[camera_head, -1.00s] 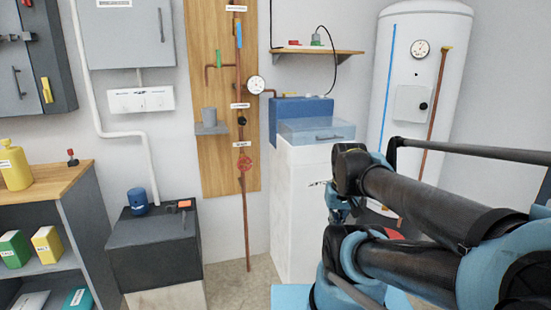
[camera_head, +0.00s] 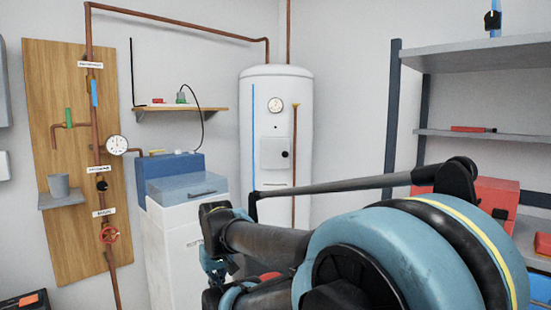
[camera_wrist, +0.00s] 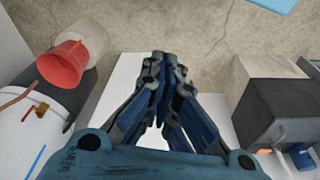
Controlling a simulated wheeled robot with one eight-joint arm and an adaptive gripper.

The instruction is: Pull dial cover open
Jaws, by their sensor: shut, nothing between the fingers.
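The water heater (camera_head: 250,110) is a tall white tank with a round gauge (camera_head: 276,105) on its front. Below the gauge is a small pale panel (camera_head: 270,148) with a black knob (camera_head: 285,154); it looks closed. This panel may be the dial cover, but I cannot be sure. My gripper (camera_wrist: 162,62) is shut and empty in the wrist view, its fingers pointing toward the floor side of the picture.
A white cabinet (camera_head: 172,235) with a blue-grey handled top (camera_head: 185,188) stands left of the tank. A copper pipe (camera_head: 294,150) runs beside the panel. Shelves (camera_head: 475,135) stand at the right. The wrist view shows a red bucket (camera_wrist: 66,62) and open floor (camera_wrist: 190,35).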

